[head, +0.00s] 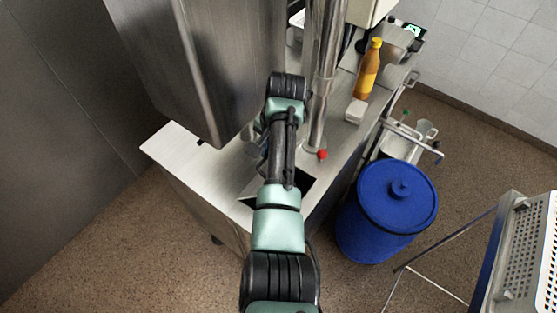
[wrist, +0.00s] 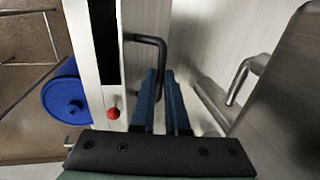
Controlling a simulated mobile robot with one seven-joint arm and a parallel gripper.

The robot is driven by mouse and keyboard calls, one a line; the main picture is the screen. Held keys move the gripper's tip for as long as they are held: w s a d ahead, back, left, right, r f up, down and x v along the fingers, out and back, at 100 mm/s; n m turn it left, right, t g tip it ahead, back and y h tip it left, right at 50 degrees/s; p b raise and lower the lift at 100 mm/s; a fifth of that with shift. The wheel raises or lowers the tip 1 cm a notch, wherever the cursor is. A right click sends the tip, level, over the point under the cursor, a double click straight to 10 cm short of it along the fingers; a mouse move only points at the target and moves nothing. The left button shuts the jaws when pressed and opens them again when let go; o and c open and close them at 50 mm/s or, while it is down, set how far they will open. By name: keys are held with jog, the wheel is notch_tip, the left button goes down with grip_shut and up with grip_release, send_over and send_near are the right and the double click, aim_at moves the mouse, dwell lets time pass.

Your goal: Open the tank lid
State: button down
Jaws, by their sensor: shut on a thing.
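My gripper's two blue fingers (wrist: 165,105) are closed around a black bar handle (wrist: 148,40) in the wrist view. Smooth steel panelling is behind the handle; I cannot tell exactly which panel it is fixed to. In the head view, my gripper's fingertips and the handle are hidden behind the wrist, beside the right side of a large steel housing (head: 215,60). This housing stands above a steel counter (head: 185,150). No separately outlined tank lid is clear in either view.
A red knob (head: 322,154) sits at the foot of a vertical steel pipe (head: 325,60), near a dark opening in the counter. An orange-brown bottle (head: 369,72) stands at the back. A blue lidded barrel (head: 385,215) and a rack with a perforated basket (head: 532,255) are at right.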

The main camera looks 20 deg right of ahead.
jog(key=shift+w+a+f, duration=0.25)
jog(key=shift+a+f, duration=0.05)
jog(key=shift+a, duration=0.25)
jog(key=c, duration=1.2)
grip_release()
jog(key=shift+o, duration=1.4)
jog(key=shift+w, duration=0.25)
jog(key=shift+d+r, duration=0.1)
jog(key=shift+r, duration=0.05)
jog(key=shift+d+r, duration=0.1)
jog(key=shift+r, duration=0.3)
jog(key=v, duration=1.2)
jog(key=shift+b, duration=0.45)
